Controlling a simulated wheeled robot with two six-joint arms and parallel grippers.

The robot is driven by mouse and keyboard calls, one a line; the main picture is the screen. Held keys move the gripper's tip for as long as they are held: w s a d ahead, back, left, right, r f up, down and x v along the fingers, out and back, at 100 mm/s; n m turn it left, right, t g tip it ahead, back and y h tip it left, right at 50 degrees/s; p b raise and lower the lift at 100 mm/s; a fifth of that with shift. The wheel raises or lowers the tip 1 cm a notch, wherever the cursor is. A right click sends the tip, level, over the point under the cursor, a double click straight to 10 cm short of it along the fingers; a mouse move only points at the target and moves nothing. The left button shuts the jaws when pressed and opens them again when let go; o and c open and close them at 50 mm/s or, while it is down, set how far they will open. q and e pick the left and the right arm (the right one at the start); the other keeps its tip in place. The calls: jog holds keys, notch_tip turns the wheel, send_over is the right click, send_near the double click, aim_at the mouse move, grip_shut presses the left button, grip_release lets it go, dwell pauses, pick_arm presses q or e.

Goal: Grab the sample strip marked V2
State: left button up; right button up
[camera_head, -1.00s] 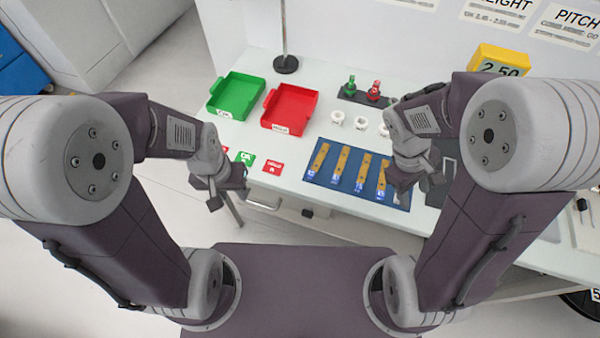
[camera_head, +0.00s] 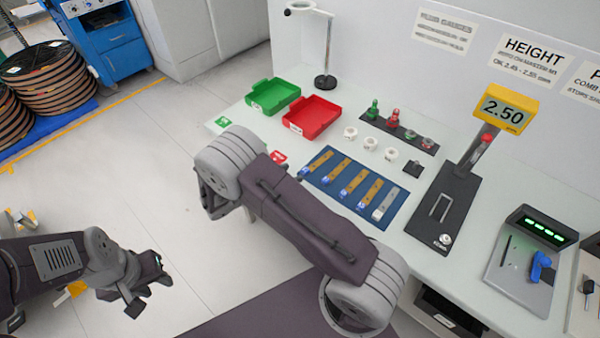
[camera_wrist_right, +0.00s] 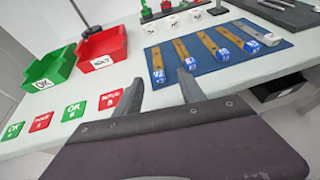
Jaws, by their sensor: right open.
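Several sample strips lie side by side on a blue mat (camera_head: 402,215): brown ones such as this strip (camera_head: 352,182), and a grey strip (camera_head: 386,202) at the right end. In the right wrist view the strips (camera_wrist_right: 207,46) lie ahead of the fingers, with labels too small to read surely, so I cannot tell which is V2. My right gripper (camera_wrist_right: 160,92) is open and empty, short of the mat; my arm hides it in the head view. My left gripper (camera_head: 150,291) is over the floor, away from the table; its jaws are unclear.
White rings (camera_head: 370,144) and a dark rack (camera_head: 415,140) lie beyond the strips. A height gauge (camera_head: 446,210) stands right of the mat. Flat OK and red cards (camera_wrist_right: 75,110) lie at the front edge.

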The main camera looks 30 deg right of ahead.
aim_at(307, 169)
jog(key=shift+w+d+f, duration=0.3)
jog(key=shift+d+f, duration=0.25)
jog(key=shift+d, duration=0.05)
jog(key=shift+w+d+f, duration=0.25)
jog(key=shift+d+f, duration=0.25)
jog(key=shift+d, duration=0.05)
jog(key=shift+w+d+f, duration=0.2)
jog(key=shift+d+f, duration=0.05)
jog(key=shift+d, duration=0.1)
jog(key=p+x, duration=0.1)
jog(key=x, duration=0.4)
jog(key=shift+f, duration=0.2)
jog(key=shift+a, duration=0.1)
grip_shut()
